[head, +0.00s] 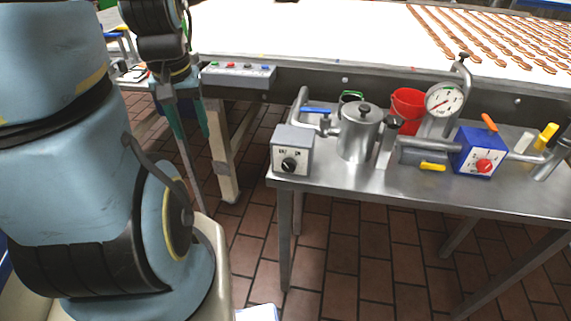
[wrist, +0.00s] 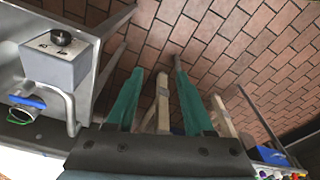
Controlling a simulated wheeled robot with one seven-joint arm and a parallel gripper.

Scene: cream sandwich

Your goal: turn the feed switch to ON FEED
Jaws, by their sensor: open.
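A grey switch box (head: 293,143) with a black knob (head: 289,164) stands at the left front corner of the steel table. Small dark lettering sits above the knob, too small to read surely. The box (wrist: 55,66) and its knob (wrist: 61,38) also show at the upper left of the wrist view. My gripper (head: 195,137) hangs left of the table, in front of the conveyor, well apart from the box. In the wrist view its two green fingers (wrist: 159,72) are spread with nothing between them.
A metal pot (head: 358,134), a red bucket (head: 406,108), a gauge (head: 444,100) and a blue box with a red knob (head: 478,152) crowd the steel table (head: 400,199). A bent pipe rises behind the switch box. A button panel (head: 238,74) sits on the conveyor edge.

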